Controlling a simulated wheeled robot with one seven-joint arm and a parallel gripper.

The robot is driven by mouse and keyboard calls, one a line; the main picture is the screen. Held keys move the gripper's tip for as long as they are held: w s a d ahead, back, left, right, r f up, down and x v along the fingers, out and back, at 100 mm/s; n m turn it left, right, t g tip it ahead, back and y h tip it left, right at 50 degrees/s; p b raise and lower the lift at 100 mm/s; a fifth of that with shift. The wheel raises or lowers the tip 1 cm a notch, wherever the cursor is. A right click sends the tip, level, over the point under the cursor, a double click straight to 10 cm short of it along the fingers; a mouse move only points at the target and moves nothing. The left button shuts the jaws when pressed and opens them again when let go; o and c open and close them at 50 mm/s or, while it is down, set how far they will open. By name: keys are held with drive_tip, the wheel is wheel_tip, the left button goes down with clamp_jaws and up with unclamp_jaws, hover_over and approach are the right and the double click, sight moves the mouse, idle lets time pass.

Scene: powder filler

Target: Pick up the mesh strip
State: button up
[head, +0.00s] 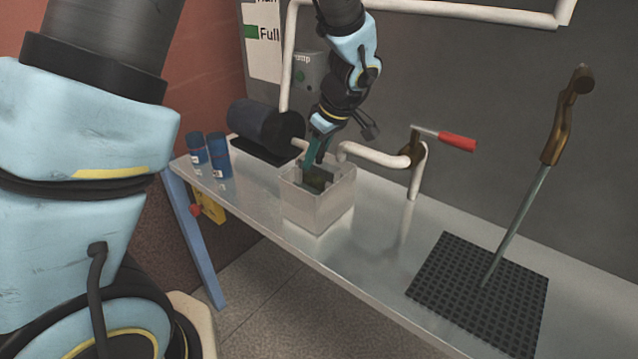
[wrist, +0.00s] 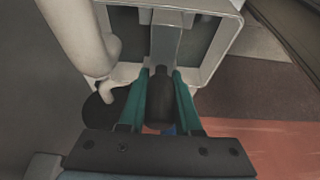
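In the head view my gripper (head: 312,162) reaches down at the mouth of a pale grey open box (head: 318,213) on the metal bench. A dark greenish piece (head: 317,183) shows inside the box, partly hidden; I cannot tell whether it is the mesh strip. In the wrist view my two teal fingers (wrist: 161,76) stand apart, with a dark shape behind them. A narrow grey strip-like piece (wrist: 166,42) runs inside the box (wrist: 213,62) and ends near the fingertips. No mesh texture is clear on it, and I see no firm contact.
A white pipe (head: 372,154) with a red-handled valve (head: 456,142) runs close behind the box. A black perforated mat (head: 472,298) with a tilted rod (head: 520,215) lies right. The bench between is clear.

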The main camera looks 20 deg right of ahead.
clamp_jaws()
idle(0.8)
